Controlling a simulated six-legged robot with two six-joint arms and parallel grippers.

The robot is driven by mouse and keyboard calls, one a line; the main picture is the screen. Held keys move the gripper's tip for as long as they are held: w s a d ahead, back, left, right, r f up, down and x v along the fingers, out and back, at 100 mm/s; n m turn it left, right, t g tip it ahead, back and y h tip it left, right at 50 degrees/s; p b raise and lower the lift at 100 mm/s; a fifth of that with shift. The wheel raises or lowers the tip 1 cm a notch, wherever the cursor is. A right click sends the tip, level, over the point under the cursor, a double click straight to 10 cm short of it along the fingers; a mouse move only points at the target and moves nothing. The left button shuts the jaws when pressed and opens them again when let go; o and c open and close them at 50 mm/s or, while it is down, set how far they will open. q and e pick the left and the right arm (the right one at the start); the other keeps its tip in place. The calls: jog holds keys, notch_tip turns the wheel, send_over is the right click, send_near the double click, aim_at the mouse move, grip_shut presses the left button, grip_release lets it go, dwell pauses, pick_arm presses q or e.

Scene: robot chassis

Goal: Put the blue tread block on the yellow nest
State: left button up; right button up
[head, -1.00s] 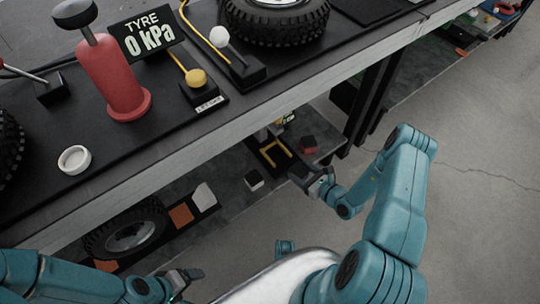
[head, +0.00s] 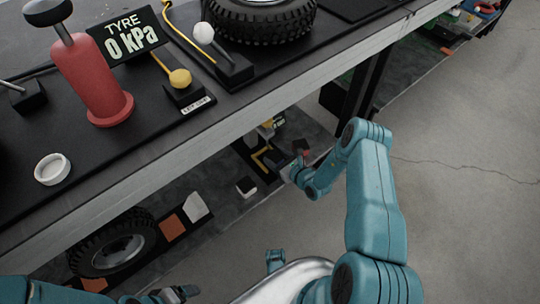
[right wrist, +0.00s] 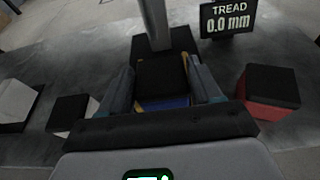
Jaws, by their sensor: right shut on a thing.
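The blue tread block (right wrist: 162,80) has a black top and a blue side. In the right wrist view it sits between the two fingers of my right gripper (right wrist: 164,88), which is shut on it. Yellow edges of the nest (right wrist: 186,62) show beside and below the block. The block is over the nest; I cannot tell if it rests on it. In the head view the yellow nest (head: 257,159) is on the low shelf, just left of my right gripper (head: 286,172). My left gripper (head: 178,294) is at the bottom edge, its jaws unclear.
A red block (right wrist: 270,88) with a black top stands right of the nest. A white block (right wrist: 70,112) with a black top stands left. A grey post (right wrist: 154,22) rises behind the nest beside the TREAD display (right wrist: 228,17). The bench edge (head: 215,128) overhangs the shelf.

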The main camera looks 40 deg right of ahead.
aim_at(270, 154)
jog(key=w, duration=0.1)
jog(key=w+b, duration=0.1)
jog(key=w, duration=0.2)
jog(key=shift+w+a+f+b, duration=0.1)
jog(key=shift+a+b, duration=0.15)
jog(key=shift+b, duration=0.05)
jog(key=shift+s+f+b, duration=0.2)
jog(key=shift+f+b, duration=0.15)
jog(key=shift+f, duration=0.4)
jog(key=shift+r, duration=0.15)
jog(key=o, duration=1.1)
jog(key=shift+o, duration=0.2)
